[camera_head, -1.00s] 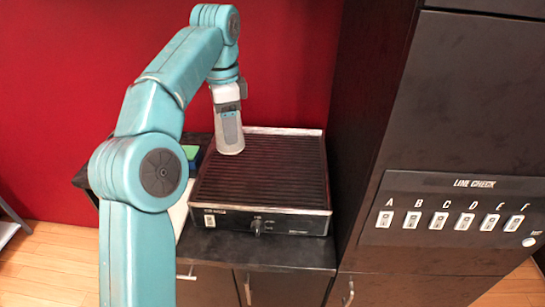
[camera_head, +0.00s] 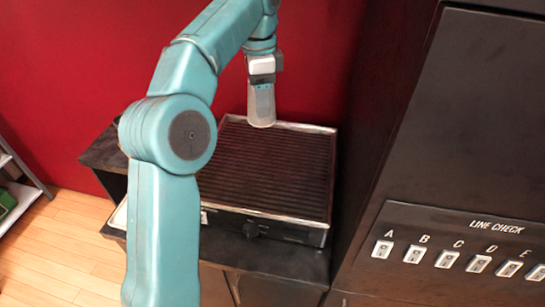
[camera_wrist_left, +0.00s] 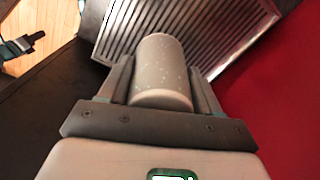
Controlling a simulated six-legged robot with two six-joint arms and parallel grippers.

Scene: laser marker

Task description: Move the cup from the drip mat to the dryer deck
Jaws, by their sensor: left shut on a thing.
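My left gripper (camera_head: 262,88) is shut on a pale grey, speckled cup (camera_head: 262,119). The cup also shows between the two fingers in the left wrist view (camera_wrist_left: 163,70). In the head view, the cup overlaps the far edge of the dark, ribbed dryer deck (camera_head: 285,208), right of its far left corner. I cannot tell whether the cup touches the deck. The ribbed deck also shows behind the cup in the wrist view (camera_wrist_left: 212,30). I cannot make out the drip mat; my left arm hides the counter left of the deck.
A tall dark cabinet (camera_head: 385,130) with a labelled switch panel (camera_head: 465,245) stands right of the deck. A red wall (camera_head: 90,80) is behind. A shelf (camera_head: 22,195) stands at the far left. A small dark and teal part, perhaps my right arm, shows in the wrist view.

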